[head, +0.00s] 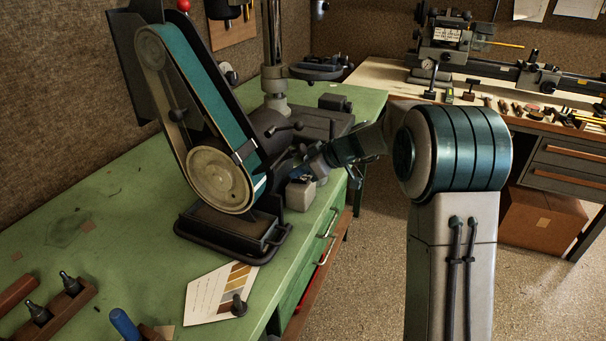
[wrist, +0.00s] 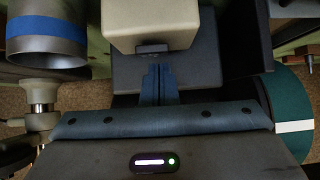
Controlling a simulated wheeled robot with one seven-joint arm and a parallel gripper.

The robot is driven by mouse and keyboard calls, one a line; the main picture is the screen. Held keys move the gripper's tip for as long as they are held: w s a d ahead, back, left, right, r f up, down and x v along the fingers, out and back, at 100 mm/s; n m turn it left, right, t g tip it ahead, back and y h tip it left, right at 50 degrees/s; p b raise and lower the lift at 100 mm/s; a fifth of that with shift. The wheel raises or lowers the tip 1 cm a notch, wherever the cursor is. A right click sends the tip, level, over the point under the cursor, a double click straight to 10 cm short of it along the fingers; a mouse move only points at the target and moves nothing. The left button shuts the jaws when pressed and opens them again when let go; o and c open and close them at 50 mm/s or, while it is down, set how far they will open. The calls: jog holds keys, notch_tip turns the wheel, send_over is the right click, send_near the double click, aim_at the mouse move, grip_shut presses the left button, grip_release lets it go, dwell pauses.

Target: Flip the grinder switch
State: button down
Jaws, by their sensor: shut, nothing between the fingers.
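The belt grinder (head: 222,180) with its teal belt stands on the green bench. A pale switch box (head: 299,196) sits at its right side, low near the bench edge, partly hidden by my arm. In the wrist view the box (wrist: 150,22) is cream, with a small dark switch (wrist: 152,48) on its near face. My gripper (wrist: 158,70) is shut and empty, its fingertips just below the switch in the picture. I cannot tell whether they touch it. In the head view my gripper (head: 296,175) is small and dark beside the grinder; the switch itself is not discernible there.
The teal belt (wrist: 296,112) runs close on the right in the wrist view. A grey cylinder with a blue band (wrist: 47,30) is at upper left. A drill press (head: 275,75) stands behind the grinder. A color card (head: 220,292) lies in front on the bench (head: 110,225).

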jog(key=shift+a+r, duration=0.1)
jog(key=shift+a, duration=0.1)
jog(key=shift+r, duration=0.15)
jog(key=shift+a+r, duration=0.1)
jog(key=shift+r, duration=0.25)
jog(key=r, duration=0.3)
jog(key=shift+w+a+p, duration=0.15)
jog(key=shift+a+p, duration=0.15)
jog(key=s+d+r+b, duration=0.1)
jog(key=s+d+r, duration=0.1)
jog(key=d+r, duration=0.3)
notch_tip(320, 180, up, 3)
jog(key=shift+r, duration=0.1)
jog(key=shift+d, duration=0.1)
jog(key=s+d+f+m+h+p, duration=0.1)
jog(key=s+d+f+m+h, duration=0.2)
jog(key=s, duration=0.8)
jog(key=s+d+f+m+h+p, duration=0.1)
jog(key=s+d+f+m+h, duration=0.2)
jog(key=s, duration=0.8)
jog(key=s+d+f+m+g+h+p, duration=0.1)
jog(key=s+d+f+m+h, duration=0.2)
jog(key=s+d+m, duration=0.3)
jog(key=s+m, duration=0.1)
jog(key=s, duration=0.4)
jog(key=shift+d+m+h, duration=0.3)
jog(key=shift+d, duration=0.05)
